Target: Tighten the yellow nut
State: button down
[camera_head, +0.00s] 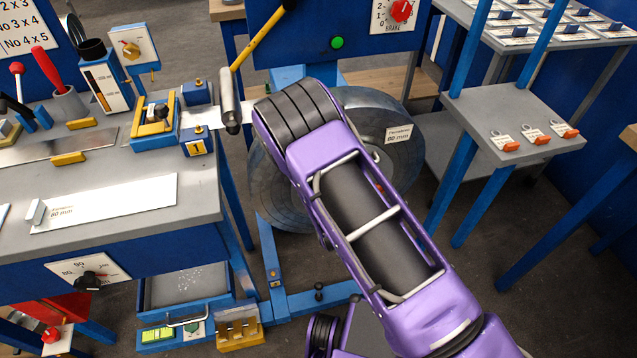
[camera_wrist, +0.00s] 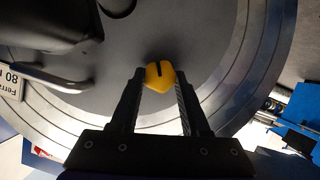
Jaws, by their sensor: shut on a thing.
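The yellow nut (camera_wrist: 158,80) shows in the wrist view as a small rounded yellow piece with a dark line on its face. It sits in front of the dark grey disc (camera_wrist: 205,50) at the middle of the metal coil. My gripper (camera_wrist: 161,75) has its two black fingers on either side of the nut, closed on it. In the head view my purple arm reaches over the coil (camera_head: 365,105). It hides the nut and my gripper there.
A yellow-handled lever (camera_head: 259,38) with a grey cylindrical end stands beside my arm. The workbench (camera_head: 130,222) with tools and a labelled strip is at left. A grey stand (camera_head: 505,112) with orange-ended tags is at right. Blue frame bars (camera_head: 315,300) run below the coil.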

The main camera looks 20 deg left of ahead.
jog(key=shift+w+d+r+m+g+y, duration=0.1)
jog(key=shift+m+g+y, duration=0.15)
jog(key=shift+m+y, duration=0.35)
jog(key=shift+w+d+m+g+y, duration=0.1)
jog(key=shift+m+g+y, duration=0.2)
jog(key=shift+m, duration=0.6)
jog(key=shift+c, duration=1.9)
grip_release()
jog(key=shift+s, duration=0.1)
jog(key=p+v, duration=0.1)
jog(key=v, duration=1.6)
jog(key=shift+d, duration=0.1)
